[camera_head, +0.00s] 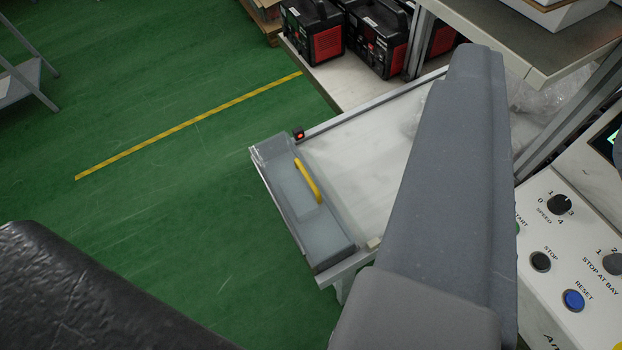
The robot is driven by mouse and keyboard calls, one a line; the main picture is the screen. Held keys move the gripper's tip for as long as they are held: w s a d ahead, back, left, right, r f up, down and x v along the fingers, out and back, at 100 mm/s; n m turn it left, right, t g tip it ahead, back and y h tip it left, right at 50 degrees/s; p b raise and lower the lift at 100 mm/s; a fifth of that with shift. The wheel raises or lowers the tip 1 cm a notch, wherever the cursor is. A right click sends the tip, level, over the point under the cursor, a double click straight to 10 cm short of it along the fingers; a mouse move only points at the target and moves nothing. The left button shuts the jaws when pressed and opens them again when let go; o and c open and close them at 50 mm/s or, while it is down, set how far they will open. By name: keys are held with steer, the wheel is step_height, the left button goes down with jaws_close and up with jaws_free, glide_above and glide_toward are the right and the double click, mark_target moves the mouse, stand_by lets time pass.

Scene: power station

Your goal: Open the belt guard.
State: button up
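The belt guard (289,196) is a clear, box-like cover across the near-left end of the white conveyor belt (362,153). A yellow bar handle (308,181) stands on it. The guard appears lowered over the belt end. A large grey part of my arm or gripper (478,62) crosses the picture from the bottom centre to the upper right, hiding part of the belt. It appears apart from the handle, which lies to its left. No pair of fingertips can be made out, so I cannot tell the opening.
A small box with a red light (299,134) sits by the guard's far corner. A control panel (540,205) with knobs and a blue reset button (573,300) is at right. Black-and-red machines (314,30) stand behind.

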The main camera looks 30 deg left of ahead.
steer(key=w+a+f+n+g+p, duration=0.25)
steer(key=w+a+f, duration=0.3)
steer(key=w, duration=0.35)
steer(key=n+g+h+p, duration=0.1)
steer(key=n+g+p, duration=0.3)
steer(key=n+g, duration=0.55)
glide_above(309, 179)
steer(key=s+a, duration=0.2)
step_height(309, 179, down, 27)
steer(key=m+g, duration=0.1)
steer(key=m, duration=0.1)
steer(key=f, duration=0.4)
steer(key=w+d+f+b, duration=0.1)
steer(key=f, duration=0.8)
steer(key=shift+w+d+f+b, duration=0.1)
steer(key=shift+w+d+b, duration=0.2)
steer(key=shift+w+d, duration=0.05)
